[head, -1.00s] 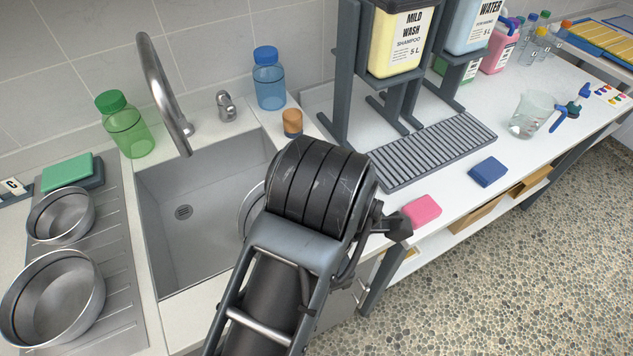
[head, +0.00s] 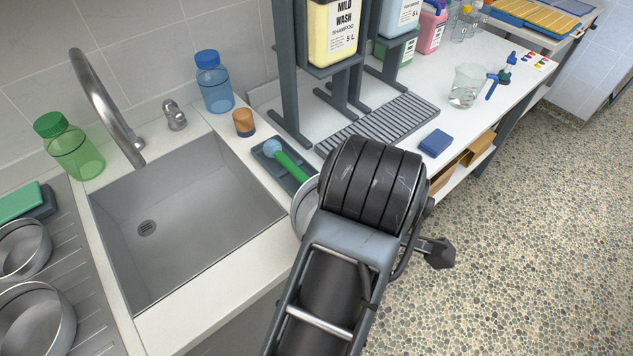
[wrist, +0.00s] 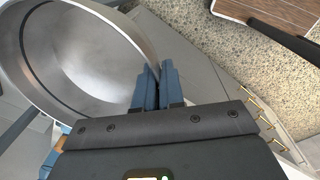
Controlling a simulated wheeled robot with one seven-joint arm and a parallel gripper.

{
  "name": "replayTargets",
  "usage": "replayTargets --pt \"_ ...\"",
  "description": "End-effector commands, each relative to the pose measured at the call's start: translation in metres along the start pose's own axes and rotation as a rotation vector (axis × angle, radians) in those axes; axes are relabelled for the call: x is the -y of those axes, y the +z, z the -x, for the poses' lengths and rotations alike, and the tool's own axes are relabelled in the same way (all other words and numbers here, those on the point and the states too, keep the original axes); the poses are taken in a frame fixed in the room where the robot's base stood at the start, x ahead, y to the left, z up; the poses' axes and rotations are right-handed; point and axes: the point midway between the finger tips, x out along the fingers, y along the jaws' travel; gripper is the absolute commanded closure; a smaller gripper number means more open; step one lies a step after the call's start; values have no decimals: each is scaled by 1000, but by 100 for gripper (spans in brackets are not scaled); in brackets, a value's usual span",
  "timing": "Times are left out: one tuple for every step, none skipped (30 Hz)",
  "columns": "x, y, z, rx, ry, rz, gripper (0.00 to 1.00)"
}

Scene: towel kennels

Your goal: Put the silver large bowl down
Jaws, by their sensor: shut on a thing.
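My gripper (wrist: 157,88) is shut on the rim of the silver large bowl (wrist: 85,50), which fills the upper left of the wrist view. In the head view only a sliver of the bowl's left side (head: 303,207) shows; my arm hides the rest of it and the gripper. There the bowl appears over or near the counter to the right of the sink. I cannot tell whether it touches the counter. Two other silver bowls, an upper one (head: 36,262) and a lower one (head: 65,318), stand on the drainboard at the left.
The sink (head: 195,205) is empty. A grey tray (head: 262,160) with a green-handled brush (head: 292,165) lies just behind the bowl. A wooden-topped jar (head: 243,123), dispenser stand (head: 290,80), slotted grate (head: 405,115) and blue sponge (head: 435,142) are farther back. White counter between sink and tray is bare.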

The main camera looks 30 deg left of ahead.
Motion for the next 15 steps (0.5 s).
replayTargets --pt "-3 14 0 6 1 -82 100" --pt "-4 22 -1 9 1 -134 100" --pt "-6 35 -1 14 0 -220 100" --pt "-8 44 -2 18 0 -285 100" --pt "-10 56 -2 23 0 -361 100" --pt "-12 71 -3 30 0 -465 100" --pt "-14 83 -3 35 0 -545 100" --pt "-16 96 -4 40 0 -627 100" --pt "-19 111 -4 47 -1 -734 100" --pt "-21 123 -5 52 -1 -813 100" --pt "-23 134 -6 57 -1 -890 100" --pt "-25 149 -6 63 -1 -991 100" --pt "-27 159 -6 67 -2 -1065 100" --pt "-29 170 -7 72 -2 -1138 100" --pt "-31 184 -7 78 -1 -1237 100"
